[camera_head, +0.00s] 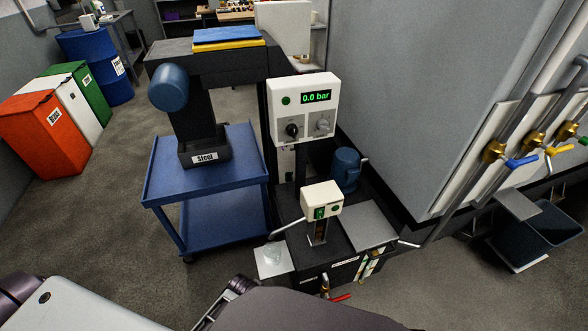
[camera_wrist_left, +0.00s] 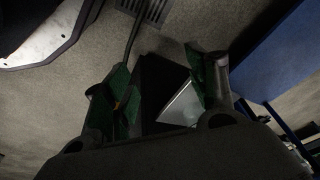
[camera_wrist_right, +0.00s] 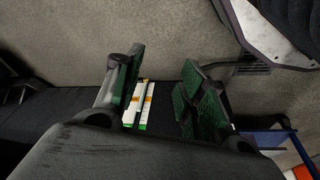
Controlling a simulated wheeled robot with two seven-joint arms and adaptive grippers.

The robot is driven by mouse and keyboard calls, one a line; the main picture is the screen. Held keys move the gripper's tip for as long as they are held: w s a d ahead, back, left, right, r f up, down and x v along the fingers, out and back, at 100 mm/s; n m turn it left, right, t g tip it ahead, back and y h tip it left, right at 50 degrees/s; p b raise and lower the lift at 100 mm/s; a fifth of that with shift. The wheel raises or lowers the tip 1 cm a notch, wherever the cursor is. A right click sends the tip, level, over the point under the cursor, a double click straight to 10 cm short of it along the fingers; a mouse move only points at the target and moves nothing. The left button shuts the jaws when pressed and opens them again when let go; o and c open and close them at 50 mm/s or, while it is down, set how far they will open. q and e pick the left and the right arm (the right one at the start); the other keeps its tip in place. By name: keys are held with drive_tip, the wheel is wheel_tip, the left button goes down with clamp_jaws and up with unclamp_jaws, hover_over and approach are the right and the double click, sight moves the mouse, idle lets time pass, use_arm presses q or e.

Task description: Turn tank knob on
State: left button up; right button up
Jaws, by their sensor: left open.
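A black tank unit (camera_head: 300,240) stands right of the blue cart in the head view. Its white panel (camera_head: 304,90) reads 0.0 bar and carries a black knob (camera_head: 292,130) and a grey knob (camera_head: 322,124). A smaller white box (camera_head: 321,201) with a green switch (camera_head: 320,212) is below. A red-handled valve (camera_head: 337,297) is at the tank's front. I cannot tell which one is the tank knob. My left gripper (camera_wrist_left: 160,92) is open and empty over a black surface. My right gripper (camera_wrist_right: 158,95) is open, with white strips (camera_wrist_right: 138,103) visible beyond its fingers.
Red, white and green bins and a blue barrel (camera_head: 95,65) stand at the left. A grey machine wall (camera_head: 400,90) and pipes with yellow and blue valves (camera_head: 520,160) are at the right. The left floor is clear.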

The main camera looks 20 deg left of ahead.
use_arm(q)
drive_tip(key=w+d+r+t+b, duration=0.1)
drive_tip(key=w+r+b, duration=0.15)
drive_tip(key=r, duration=0.35)
drive_tip(key=w+r+b, duration=0.1)
drive_tip(key=w+r, duration=0.2)
drive_tip(key=r, duration=0.2)
use_arm(e)
wheel_tip(320, 180, up, 9)
drive_tip(key=w+a+b, duration=0.1)
drive_tip(key=a, duration=0.1)
use_arm(q)
drive_tip(key=m+t+y+b, duration=0.1)
drive_tip(key=m+t+y, duration=0.2)
drive_tip(key=t+y, duration=0.7)
approach(294, 134)
drive_tip(key=s+t+h, duration=0.2)
drive_tip(key=s, duration=0.2)
drive_tip(key=shift+d+f, duration=0.25)
drive_tip(key=shift+f, duration=0.05)
use_arm(e)
drive_tip(key=s+a+f, duration=0.1)
drive_tip(key=s+f, duration=0.2)
drive_tip(key=f, duration=1.1)
drive_tip(key=shift+s+a+f+g+y, duration=0.2)
drive_tip(key=shift+s+f+g+y, duration=0.1)
drive_tip(key=shift+s+g, duration=0.1)
